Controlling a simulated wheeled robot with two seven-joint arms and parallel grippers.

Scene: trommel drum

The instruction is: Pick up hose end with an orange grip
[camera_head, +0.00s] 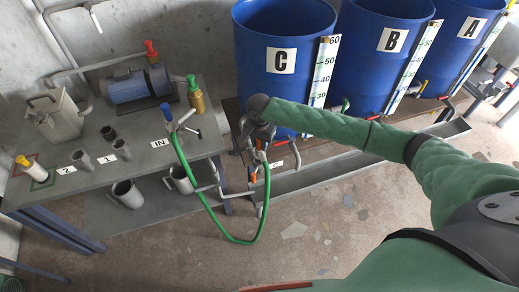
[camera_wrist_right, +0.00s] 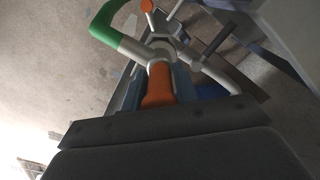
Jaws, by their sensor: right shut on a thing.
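The green hose (camera_head: 215,224) runs from the bench's IN fitting, sags in a loop and rises to my right gripper (camera_head: 259,140). In the right wrist view, the grey metal hose end (camera_wrist_right: 150,50) has an orange grip (camera_wrist_right: 157,84) between the jaws of my right gripper (camera_wrist_right: 157,80), which are shut on it. The hose (camera_wrist_right: 104,24) bends away from the metal end there. My left gripper is in neither view.
Blue barrels C (camera_head: 270,95), B and A stand at the back, with taps above a long grey trough (camera_head: 320,175). A metal bench (camera_head: 95,180) at left holds a blue motor (camera_head: 138,85), small cups and a jerrycan (camera_head: 55,112). The floor in front is clear.

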